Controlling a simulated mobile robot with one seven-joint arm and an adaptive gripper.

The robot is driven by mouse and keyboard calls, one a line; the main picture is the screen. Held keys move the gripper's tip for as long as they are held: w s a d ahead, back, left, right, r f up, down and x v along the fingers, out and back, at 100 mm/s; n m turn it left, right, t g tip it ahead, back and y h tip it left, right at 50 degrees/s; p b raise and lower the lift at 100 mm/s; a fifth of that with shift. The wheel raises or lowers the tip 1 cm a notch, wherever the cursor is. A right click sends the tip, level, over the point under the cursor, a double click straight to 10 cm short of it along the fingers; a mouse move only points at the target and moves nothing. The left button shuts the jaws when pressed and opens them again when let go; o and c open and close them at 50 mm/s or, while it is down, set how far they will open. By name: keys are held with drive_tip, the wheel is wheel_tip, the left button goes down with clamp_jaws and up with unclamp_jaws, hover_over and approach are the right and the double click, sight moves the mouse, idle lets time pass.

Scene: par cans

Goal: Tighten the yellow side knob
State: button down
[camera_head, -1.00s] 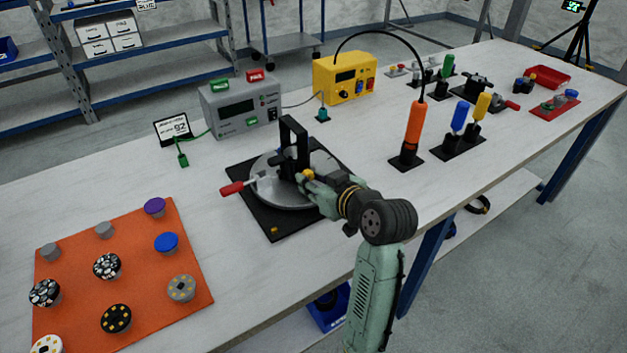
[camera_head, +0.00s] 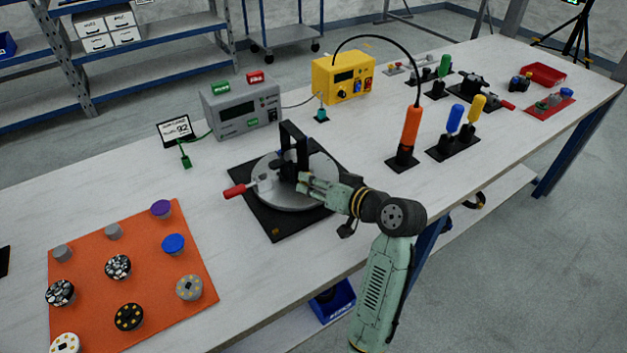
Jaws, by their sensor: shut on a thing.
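A fixture with a round grey metal plate (camera_head: 275,196) and a black upright bracket (camera_head: 293,142) stands on a black square base (camera_head: 262,222) at mid-table. A red-handled lever (camera_head: 236,190) sticks out of its left side. My gripper (camera_head: 304,184) reaches in from the right, low beside the bracket, with its fingers closed at the bracket's right side. The yellow side knob is not visible now; the fingers cover the place where it showed, and they are shut on it there.
An orange mat (camera_head: 205,262) with several round knobs lies at the left. A grey instrument box (camera_head: 240,112) and a yellow one (camera_head: 343,78) stand behind. An orange-handled tool (camera_head: 411,128) and blue and yellow screwdrivers stand in holders at the right.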

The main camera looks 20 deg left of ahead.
idle(0.4)
drive_tip(key=c, duration=1.3)
unclamp_jaws()
